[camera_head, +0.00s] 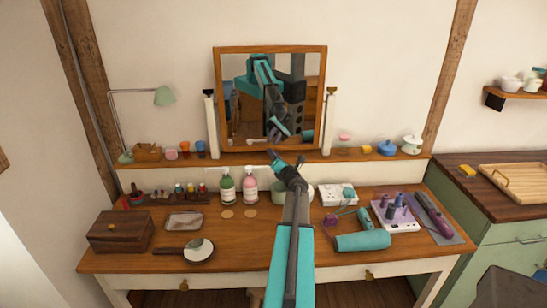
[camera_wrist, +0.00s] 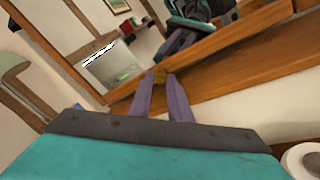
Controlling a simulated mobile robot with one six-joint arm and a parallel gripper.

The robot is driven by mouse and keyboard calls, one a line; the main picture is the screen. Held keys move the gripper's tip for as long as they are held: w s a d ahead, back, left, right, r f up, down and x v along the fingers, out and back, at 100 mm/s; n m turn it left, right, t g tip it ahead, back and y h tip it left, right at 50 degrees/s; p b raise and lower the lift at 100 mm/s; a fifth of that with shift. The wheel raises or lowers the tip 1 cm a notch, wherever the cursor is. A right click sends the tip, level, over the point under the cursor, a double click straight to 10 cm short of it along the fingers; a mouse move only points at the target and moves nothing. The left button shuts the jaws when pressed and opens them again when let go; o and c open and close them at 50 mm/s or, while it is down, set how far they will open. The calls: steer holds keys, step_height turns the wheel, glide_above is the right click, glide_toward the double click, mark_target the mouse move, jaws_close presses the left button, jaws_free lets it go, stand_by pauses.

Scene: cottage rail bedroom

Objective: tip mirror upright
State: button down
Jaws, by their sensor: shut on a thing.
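The mirror (camera_head: 219,100) has a square wooden frame and stands between two pale posts, one on the left (camera_head: 211,125) and one on the right (camera_head: 329,122), above the dressing table's back ledge. It looks close to upright, but its exact tilt is hard to tell. The glass reflects my arm. My gripper (camera_head: 272,156) reaches up to the middle of the mirror's lower edge. In the wrist view, my gripper (camera_wrist: 160,78) is shut on a small brass-coloured tab (camera_wrist: 160,74) at the mirror frame's lower rail (camera_wrist: 205,55). The fingers partly hide the tab.
The wooden ledge (camera_head: 240,157) behind carries small cups and jars. A green lamp (camera_head: 164,96) stands left.

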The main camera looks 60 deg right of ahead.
steer(key=c, duration=1.7)
jaws_free()
steer(key=shift+a+r, duration=0.1)
steer(key=shift+r, duration=0.5)
steer(key=shift+o, duration=0.2)
steer(key=shift+s+f, duration=0.1)
steer(key=shift+f, duration=0.15)
steer(key=shift+a, duration=0.1)
steer(key=b+v, duration=0.3)
steer(key=v, duration=1)
steer(key=shift+s+a+b, duration=0.15)
steer(key=shift+s+b, duration=0.1)
steer(key=shift+b, duration=0.05)
